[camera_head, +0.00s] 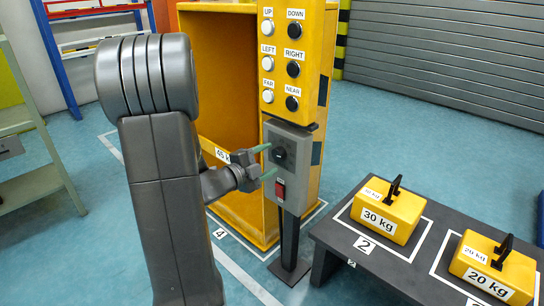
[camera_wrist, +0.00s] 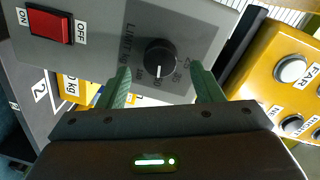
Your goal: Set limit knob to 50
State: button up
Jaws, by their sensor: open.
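The limit knob (camera_head: 279,154) is a round black dial on a grey control box (camera_head: 298,140). In the wrist view the knob (camera_wrist: 160,55) carries a white pointer line aimed toward the bottom of the picture, near a small number that seems to end in 50; the scale is too small to read surely. My gripper (camera_head: 268,160) is open in front of the box. In the wrist view its green fingers (camera_wrist: 160,72) stand apart, one on each side of the knob, with gaps to it; I cannot tell how far they reach along it.
A red ON/OFF switch (camera_wrist: 48,27) is beside the knob on the box. Above the box is a yellow panel (camera_head: 283,45) with several direction buttons. A dark bench (camera_head: 345,225) at right holds yellow 30 kg (camera_head: 388,213) and 20 kg (camera_head: 492,268) weights.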

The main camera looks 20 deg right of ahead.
jog(key=p+v, duration=0.2)
jog(key=v, duration=0.9)
jog(key=shift+a, duration=0.1)
dwell(1.1)
